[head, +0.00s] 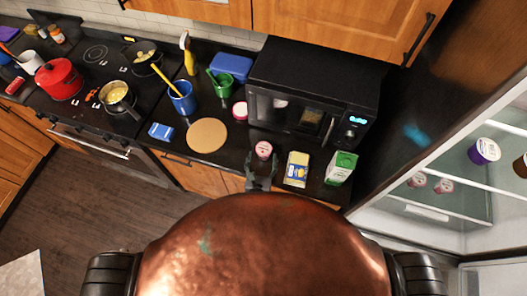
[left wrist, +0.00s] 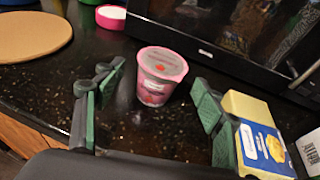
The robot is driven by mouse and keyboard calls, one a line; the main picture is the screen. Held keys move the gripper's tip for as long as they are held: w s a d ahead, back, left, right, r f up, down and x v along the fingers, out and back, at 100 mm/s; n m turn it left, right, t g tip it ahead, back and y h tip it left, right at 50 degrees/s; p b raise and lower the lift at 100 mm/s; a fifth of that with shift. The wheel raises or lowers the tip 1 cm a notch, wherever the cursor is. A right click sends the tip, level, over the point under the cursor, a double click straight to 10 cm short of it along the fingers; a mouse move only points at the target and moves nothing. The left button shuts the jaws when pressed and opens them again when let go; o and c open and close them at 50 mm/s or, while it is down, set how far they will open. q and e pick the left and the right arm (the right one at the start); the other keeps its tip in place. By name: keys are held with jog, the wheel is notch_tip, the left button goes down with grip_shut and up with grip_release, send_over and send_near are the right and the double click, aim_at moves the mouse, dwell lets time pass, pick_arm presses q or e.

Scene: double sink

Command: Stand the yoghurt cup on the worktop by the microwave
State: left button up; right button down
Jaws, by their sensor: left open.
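A yoghurt cup (head: 263,149) with a pink rim and a pale lid stands upright on the dark worktop (head: 225,170), in front of the black microwave (head: 312,92). In the left wrist view, the yoghurt cup (left wrist: 155,82) shows dark pink sides and stands between the spread fingers of my left gripper (left wrist: 157,92). Gaps show between the cup and both fingers. In the head view, my left gripper (head: 261,176) is just on the near side of the cup, partly hidden. My right gripper is in neither view.
A yellow and blue pack (head: 296,169) and a green and white carton (head: 341,168) stand to the right of the cup. A round board (head: 207,135) lies to the left. A pink-edged round tub (head: 240,111) stands behind. An open fridge (head: 440,205) holds more cups.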

pick_arm(q)
jog(key=d+v, duration=0.1)
jog(key=v, duration=0.6)
jog(key=shift+s+a, duration=0.25)
jog(key=shift+a, duration=0.25)
